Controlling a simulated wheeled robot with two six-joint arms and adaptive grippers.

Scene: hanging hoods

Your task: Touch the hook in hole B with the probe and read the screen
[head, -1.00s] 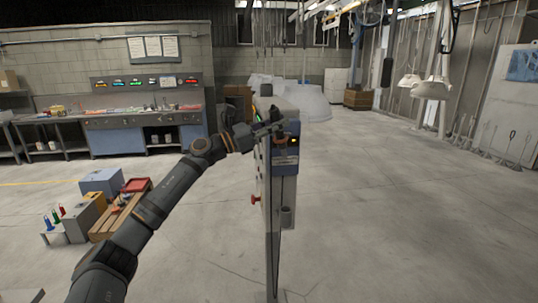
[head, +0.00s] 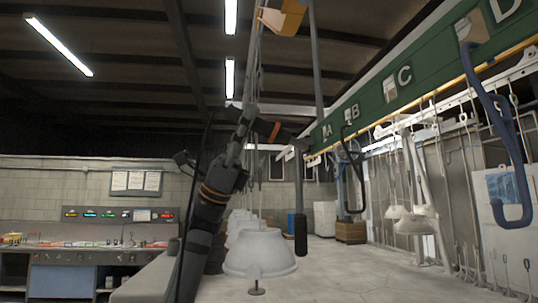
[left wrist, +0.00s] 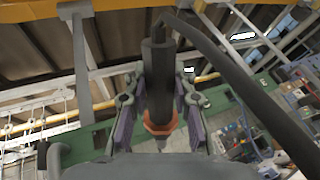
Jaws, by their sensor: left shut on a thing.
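My left gripper (head: 252,122) is raised, left of hole A. It also shows in the left wrist view (left wrist: 158,115), its two fingers shut on the probe (left wrist: 158,80), a dark cylinder with an orange collar and a cable. The probe's orange collar (head: 274,132) shows in the head view. Hole B (head: 349,117) is in the green beam (head: 440,62). A dark hook (head: 361,190) hangs below it. The probe appears left of this hook in the picture, apart from it. No probe screen is recognisable in the current views. My right gripper is not in view.
A blue hook (head: 518,175) hangs near D at right; hole C (head: 390,89) shows no clear hook. A yellow rail runs along the beam's lower edge.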

